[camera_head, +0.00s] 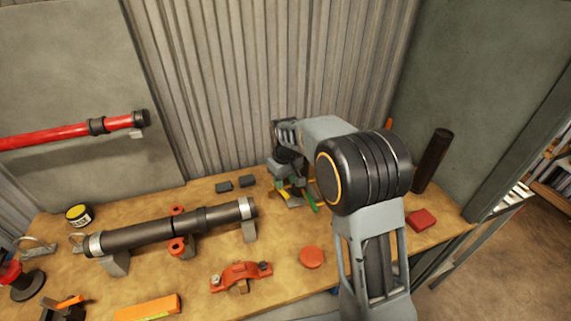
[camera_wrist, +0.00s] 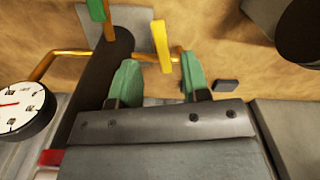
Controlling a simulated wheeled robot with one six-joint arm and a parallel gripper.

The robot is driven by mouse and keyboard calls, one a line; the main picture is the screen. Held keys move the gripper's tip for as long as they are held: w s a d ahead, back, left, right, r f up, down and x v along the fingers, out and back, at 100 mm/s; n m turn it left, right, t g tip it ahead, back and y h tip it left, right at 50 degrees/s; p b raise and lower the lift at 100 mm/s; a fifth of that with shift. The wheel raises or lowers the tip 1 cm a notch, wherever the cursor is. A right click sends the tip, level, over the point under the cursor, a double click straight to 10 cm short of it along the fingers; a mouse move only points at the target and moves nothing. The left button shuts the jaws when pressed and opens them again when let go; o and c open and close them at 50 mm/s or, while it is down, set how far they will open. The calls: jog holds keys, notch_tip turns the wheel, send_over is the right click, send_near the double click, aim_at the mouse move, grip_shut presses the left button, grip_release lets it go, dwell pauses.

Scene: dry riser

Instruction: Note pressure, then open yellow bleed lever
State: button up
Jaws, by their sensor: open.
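The yellow bleed lever (camera_wrist: 161,45) stands upright in the wrist view, on a thin brass pipe (camera_wrist: 85,64). My gripper (camera_wrist: 158,72) is open, its two green fingers apart. The lever's lower end shows between the fingertips in the picture; I cannot tell whether they touch it. The round pressure gauge (camera_wrist: 22,108) is at the left edge, white-faced and black-rimmed, with a red needle pointing left; its numbers are too small to read. In the head view my arm partly hides this spot, and only a bit of yellow (camera_head: 285,197) shows.
A green handle (camera_wrist: 97,10) stands left of the yellow lever. On the wooden bench a dark pipe (camera_head: 150,232) lies on supports, with an orange clamp (camera_head: 240,276) and a red disc (camera_head: 312,257) in front. A dark cylinder (camera_head: 433,160) stands right of my arm.

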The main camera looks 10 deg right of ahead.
aim_at(285, 194)
notch_tip(285, 194, up, 9)
dwell(0.3)
